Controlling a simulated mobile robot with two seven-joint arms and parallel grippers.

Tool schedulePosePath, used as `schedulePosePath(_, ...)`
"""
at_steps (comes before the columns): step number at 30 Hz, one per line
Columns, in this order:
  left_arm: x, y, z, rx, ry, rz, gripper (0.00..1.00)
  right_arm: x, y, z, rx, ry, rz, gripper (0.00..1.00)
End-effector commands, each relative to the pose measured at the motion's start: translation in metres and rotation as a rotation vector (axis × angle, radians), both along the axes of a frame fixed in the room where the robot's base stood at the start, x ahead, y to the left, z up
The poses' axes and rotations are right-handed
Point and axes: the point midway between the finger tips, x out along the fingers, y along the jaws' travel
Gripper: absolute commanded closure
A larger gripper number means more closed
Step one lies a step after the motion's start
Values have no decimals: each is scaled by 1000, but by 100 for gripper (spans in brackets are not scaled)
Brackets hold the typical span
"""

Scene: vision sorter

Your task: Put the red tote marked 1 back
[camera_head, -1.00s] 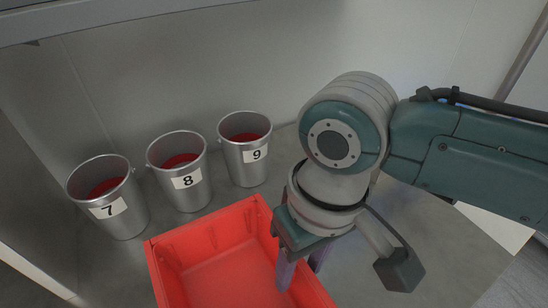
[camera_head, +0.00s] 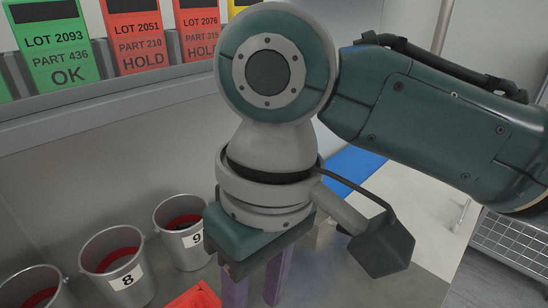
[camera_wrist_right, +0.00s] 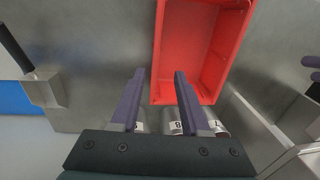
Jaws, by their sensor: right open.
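The red tote (camera_head: 195,297) shows only as a corner at the bottom edge of the head view. In the right wrist view the tote (camera_wrist_right: 160,45) lies on the grey surface, its red inside in sight and no contents seen. No number shows on it. My right gripper (camera_head: 250,290) points down beside that corner in the head view. Purple tips at that view's right edge look like my left gripper (camera_wrist_right: 312,69).
Metal buckets with red inside stand in a row along the back wall: 8 (camera_head: 118,262), 9 (camera_head: 183,228) and one at the far left (camera_head: 35,290). Above them a shelf holds lot cards, green (camera_head: 60,60) and red (camera_head: 135,45). A wire basket (camera_head: 500,255) is at right.

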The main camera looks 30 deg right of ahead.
Motion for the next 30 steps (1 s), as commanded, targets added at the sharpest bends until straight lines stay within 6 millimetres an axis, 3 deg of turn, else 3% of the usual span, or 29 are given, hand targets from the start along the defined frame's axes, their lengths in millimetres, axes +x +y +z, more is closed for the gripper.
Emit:
schedulePosePath(4,0,0,0,2,1,-2,43,-25,19,-11,106,-49,32,54)
schedulePosePath(7,0,1,0,4,0,-3,43,-42,21,-15,170,-125,14,54)
schedulePosePath(11,0,2,0,8,1,-6,43,-63,-6,-19,162,-223,-56,54)
schedulePosePath(15,0,3,0,11,1,-7,43,-88,-53,-20,61,-288,-131,54)
schedulePosePath(19,-1,3,0,11,1,-7,43,-106,-87,-18,-33,-312,-165,54)
schedulePosePath(23,-1,3,0,11,1,-7,43,-114,-101,-17,-78,-319,-173,54)
schedulePosePath(30,0,2,0,8,1,-6,43,-114,-102,-17,-81,-318,-173,54)
